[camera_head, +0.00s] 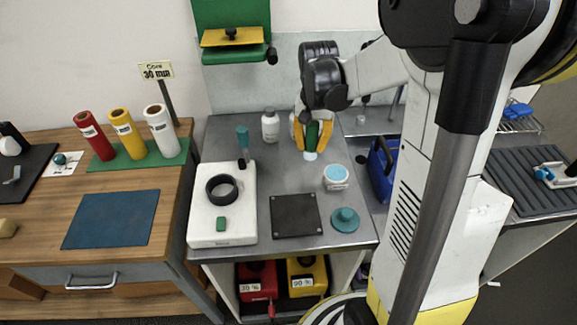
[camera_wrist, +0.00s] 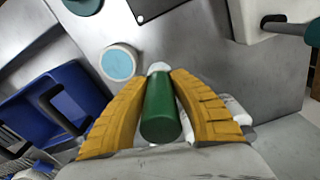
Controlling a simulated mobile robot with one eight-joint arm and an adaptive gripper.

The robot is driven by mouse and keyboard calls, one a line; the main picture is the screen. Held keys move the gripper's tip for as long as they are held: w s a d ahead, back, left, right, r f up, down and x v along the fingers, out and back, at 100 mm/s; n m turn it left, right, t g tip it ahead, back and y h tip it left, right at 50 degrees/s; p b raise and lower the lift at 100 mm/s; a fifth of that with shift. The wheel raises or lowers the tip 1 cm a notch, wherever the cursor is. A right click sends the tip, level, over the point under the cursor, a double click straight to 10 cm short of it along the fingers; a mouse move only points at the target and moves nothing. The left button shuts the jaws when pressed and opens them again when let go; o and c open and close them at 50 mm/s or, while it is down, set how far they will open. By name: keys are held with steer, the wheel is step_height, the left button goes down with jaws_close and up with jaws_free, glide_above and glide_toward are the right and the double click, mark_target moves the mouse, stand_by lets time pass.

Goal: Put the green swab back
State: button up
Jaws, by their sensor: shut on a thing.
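The green swab (camera_head: 312,134) is a dark green cylinder with a pale tip. My gripper (camera_head: 313,148) has its yellow fingers shut on it, over the back part of the grey metal table (camera_head: 250,140). In the wrist view the green swab (camera_wrist: 160,112) sits between the two fingers (camera_wrist: 161,88), its white tip pointing away from the camera. I cannot tell whether the tip touches the table. A white jar with a light blue top (camera_head: 337,176) stands in front and to the right of the gripper; it also shows in the wrist view (camera_wrist: 119,62).
A white bottle (camera_head: 270,126) stands left of the gripper, and another white object (camera_wrist: 232,108) is partly hidden behind a finger. A white device with a black ring (camera_head: 222,187), a dark square plate (camera_head: 296,215), a teal knobbed piece (camera_head: 345,220) and a blue carrier (camera_head: 382,168) are nearby.

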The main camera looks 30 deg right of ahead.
steer(key=w+a+f, duration=0.1)
steer(key=w+a+f+b, duration=0.1)
steer(key=a, duration=0.1)
steer(key=w+a+f, duration=0.1)
steer(key=a, duration=0.1)
steer(key=shift+f, duration=0.25)
steer(key=shift+f+b, duration=1.05)
steer(key=shift+f, duration=0.95)
steer(key=shift+f, duration=0.15)
steer(key=o, duration=1)
